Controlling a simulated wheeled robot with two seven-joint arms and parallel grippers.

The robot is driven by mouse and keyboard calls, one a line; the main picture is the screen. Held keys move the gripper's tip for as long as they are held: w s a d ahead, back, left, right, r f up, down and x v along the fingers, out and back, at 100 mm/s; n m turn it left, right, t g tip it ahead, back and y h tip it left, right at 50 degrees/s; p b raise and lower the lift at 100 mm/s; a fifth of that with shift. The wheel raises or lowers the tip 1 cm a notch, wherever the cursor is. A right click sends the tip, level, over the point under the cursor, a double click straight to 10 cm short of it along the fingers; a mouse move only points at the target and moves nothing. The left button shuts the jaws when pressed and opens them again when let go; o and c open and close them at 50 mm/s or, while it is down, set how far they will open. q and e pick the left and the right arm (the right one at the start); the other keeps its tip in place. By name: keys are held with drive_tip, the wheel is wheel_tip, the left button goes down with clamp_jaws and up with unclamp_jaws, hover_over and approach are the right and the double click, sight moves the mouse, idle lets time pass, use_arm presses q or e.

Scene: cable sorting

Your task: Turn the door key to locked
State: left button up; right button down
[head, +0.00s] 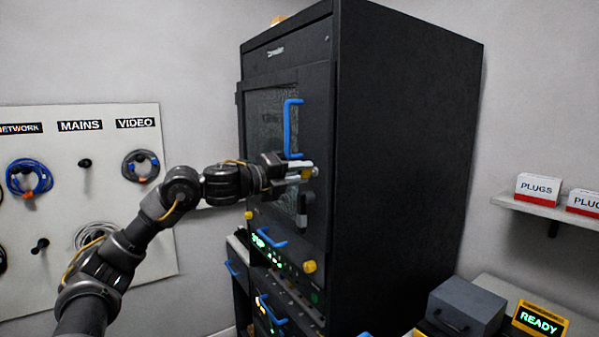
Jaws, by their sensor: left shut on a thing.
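The black cabinet (400,140) stands in the middle of the view. Its door (258,85) has a mesh or glass panel and a tall blue handle (287,125), and it looks closed. My left gripper (304,173) is at the door's right edge, just below the blue handle. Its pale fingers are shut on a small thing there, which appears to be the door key. The fingers hide most of the key, so its turn angle cannot be told. A small dark piece (302,210) shows just below the fingers. My right gripper is out of view.
Blue drawer handles, yellow knobs (309,267) and green lights sit below the door. A cable board (110,200) hangs at left. A grey box (466,305) and a READY sign (539,320) stand at lower right, below a shelf (545,208) with PLUGS boxes.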

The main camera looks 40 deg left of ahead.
use_arm(q)
drive_tip(key=n+p, duration=0.1)
drive_tip(key=n, duration=0.4)
drive_tip(key=shift+f, duration=0.1)
idle(0.5)
drive_tip(key=o, duration=1)
drive_tip(key=b+v, duration=0.9)
drive_tip(key=v, duration=0.1)
drive_tip(key=shift+s+a, duration=0.15)
drive_tip(key=shift+s, duration=0.2)
